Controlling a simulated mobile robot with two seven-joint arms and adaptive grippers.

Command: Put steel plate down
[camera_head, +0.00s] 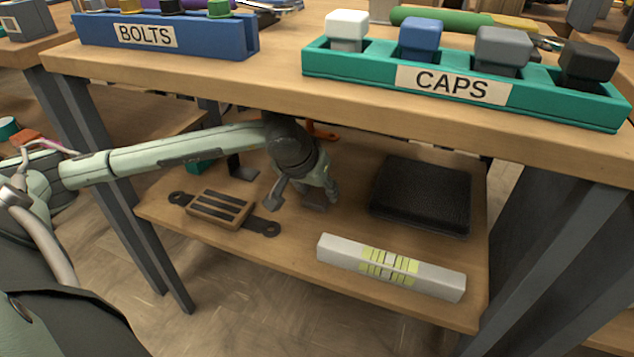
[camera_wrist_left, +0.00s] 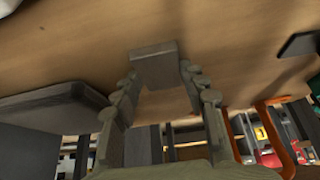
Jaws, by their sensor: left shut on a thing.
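My left gripper (camera_head: 303,197) reaches in under the tabletop, low over the lower wooden shelf (camera_head: 290,250). In the left wrist view, the gripper (camera_wrist_left: 158,88) has its two fingers on either side of a small grey steel plate (camera_wrist_left: 155,66) and is shut on it. The plate also shows in the head view (camera_head: 316,203), partly hidden by the fingers. It is close to the shelf surface; I cannot tell whether it touches it. My right gripper is not in view.
On the shelf are a black case (camera_head: 422,195), a spirit level-like bar (camera_head: 390,265), a slatted wooden block (camera_head: 220,207) and a dark bracket (camera_head: 242,170). An orange item (camera_head: 322,132) lies behind. The tabletop above holds the BOLTS rack (camera_head: 200,38) and CAPS tray (camera_head: 540,98).

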